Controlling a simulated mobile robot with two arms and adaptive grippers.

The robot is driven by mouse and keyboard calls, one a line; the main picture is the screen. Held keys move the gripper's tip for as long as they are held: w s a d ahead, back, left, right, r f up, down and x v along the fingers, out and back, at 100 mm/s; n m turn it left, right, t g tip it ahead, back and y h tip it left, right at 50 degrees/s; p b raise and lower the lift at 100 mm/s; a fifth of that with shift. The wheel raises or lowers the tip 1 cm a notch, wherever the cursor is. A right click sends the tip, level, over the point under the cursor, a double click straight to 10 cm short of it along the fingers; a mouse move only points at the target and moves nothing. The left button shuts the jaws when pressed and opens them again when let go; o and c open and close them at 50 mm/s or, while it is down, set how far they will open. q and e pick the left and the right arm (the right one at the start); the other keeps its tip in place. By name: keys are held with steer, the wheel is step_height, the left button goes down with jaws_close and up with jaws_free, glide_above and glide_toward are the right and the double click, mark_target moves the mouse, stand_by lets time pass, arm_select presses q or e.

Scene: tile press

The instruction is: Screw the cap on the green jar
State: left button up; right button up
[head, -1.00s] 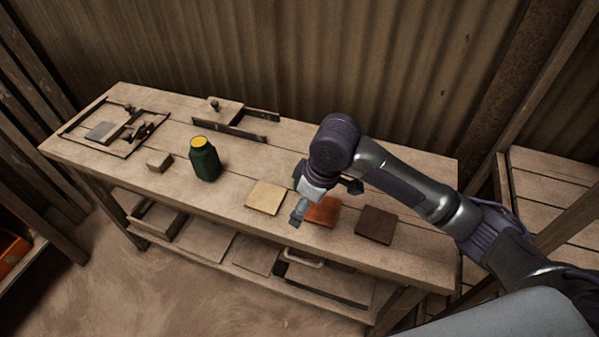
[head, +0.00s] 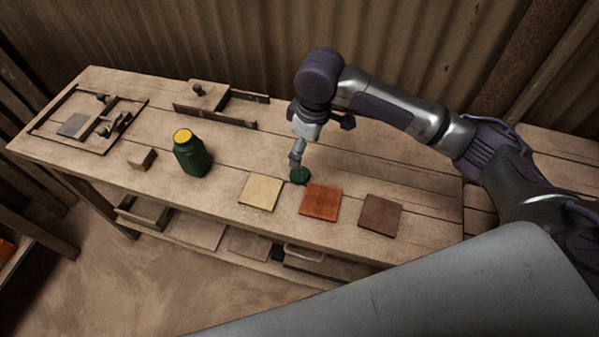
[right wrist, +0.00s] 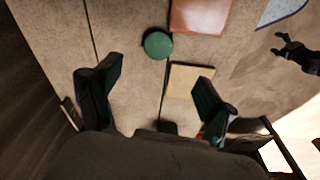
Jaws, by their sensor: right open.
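The green jar (head: 193,157) stands upright on the bench, left of centre in the head view, with a yellow top face showing. A round green cap (head: 300,175) lies flat on the bench behind the pale and orange tiles; it also shows in the right wrist view (right wrist: 157,44). My right gripper (head: 299,163) is just above the cap in the head view. In the right wrist view its fingers (right wrist: 157,74) are spread, with nothing between the tips and the cap beyond them. A dark pronged shape (right wrist: 296,52) at the right edge there looks like my left gripper; its jaws are unclear.
A pale tile (head: 259,192), an orange tile (head: 320,200) and a brown tile (head: 380,215) lie along the bench's front. A small wooden block (head: 142,158) is left of the jar. Wooden fixtures (head: 210,97) stand at the back and left. Bench behind the cap is clear.

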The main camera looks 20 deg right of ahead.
glide_above(300, 174)
steer(key=f, duration=0.4)
steer(key=shift+s+d+f, duration=0.15)
steer(key=shift+s+f, duration=0.1)
steer(key=shift+s, duration=0.15)
steer(key=shift+w+f, duration=0.1)
steer(key=shift+f, duration=0.25)
steer(key=f, duration=0.3)
steer(key=f+p, duration=0.1)
steer(key=f, duration=0.1)
steer(key=shift+w, duration=0.3)
arm_select(q)
steer(key=shift+w+r, duration=0.55)
steer(key=shift+w, duration=0.2)
steer(key=shift+w, duration=0.1)
arm_select(e)
steer(key=c, duration=0.8)
